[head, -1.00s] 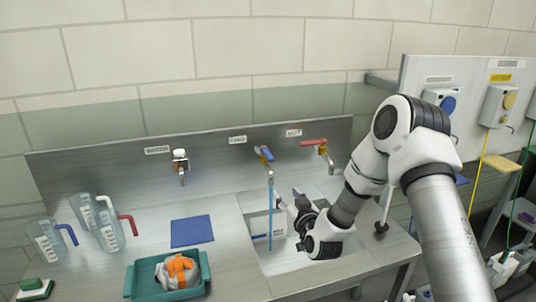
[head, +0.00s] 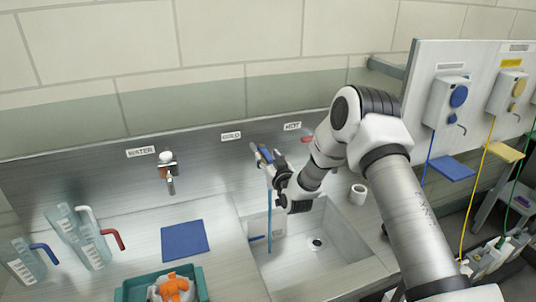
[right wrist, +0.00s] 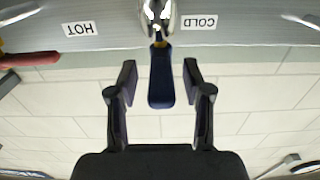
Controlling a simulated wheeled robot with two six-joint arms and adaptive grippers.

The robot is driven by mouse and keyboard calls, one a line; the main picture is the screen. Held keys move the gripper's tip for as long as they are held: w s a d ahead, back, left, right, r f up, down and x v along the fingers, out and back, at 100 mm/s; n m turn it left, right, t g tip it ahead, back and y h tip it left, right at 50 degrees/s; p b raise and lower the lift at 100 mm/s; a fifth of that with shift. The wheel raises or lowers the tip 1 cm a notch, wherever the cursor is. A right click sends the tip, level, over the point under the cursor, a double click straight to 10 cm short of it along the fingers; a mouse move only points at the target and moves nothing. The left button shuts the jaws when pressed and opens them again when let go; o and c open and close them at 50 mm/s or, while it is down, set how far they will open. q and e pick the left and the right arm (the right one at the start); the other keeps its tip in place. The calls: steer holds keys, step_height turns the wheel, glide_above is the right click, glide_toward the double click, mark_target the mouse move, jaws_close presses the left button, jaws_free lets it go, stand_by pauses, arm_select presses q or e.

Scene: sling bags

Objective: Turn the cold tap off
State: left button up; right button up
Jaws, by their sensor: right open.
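The cold tap (head: 265,153), with a blue lever, is on the steel back wall under the COLD label. A thin blue stream (head: 270,222) runs down from it into the sink. My right gripper (head: 270,160) is at this tap in the head view and partly hides it. In the right wrist view, its open fingers (right wrist: 159,82) stand on either side of the blue lever (right wrist: 161,80), with a gap on each side. The hot tap's red lever (right wrist: 28,58) is to the left in that view. My left gripper is out of view.
A white cup (head: 358,194) stands right of the sink (head: 330,270). A water tap (head: 168,172), a blue mat (head: 185,240), a teal tray (head: 203,283) and clear jugs (head: 90,245) are to the left. Dispensers with hoses hang on the right.

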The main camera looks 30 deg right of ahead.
steer(key=shift+w, duration=0.15)
steer(key=shift+r, duration=0.1)
steer(key=shift+s+a+r, duration=0.1)
steer(key=shift+s+r, duration=0.05)
steer(key=shift+s, duration=0.2)
steer(key=shift+c, duration=1.1)
steer(key=shift+s, duration=0.15)
jaws_close()
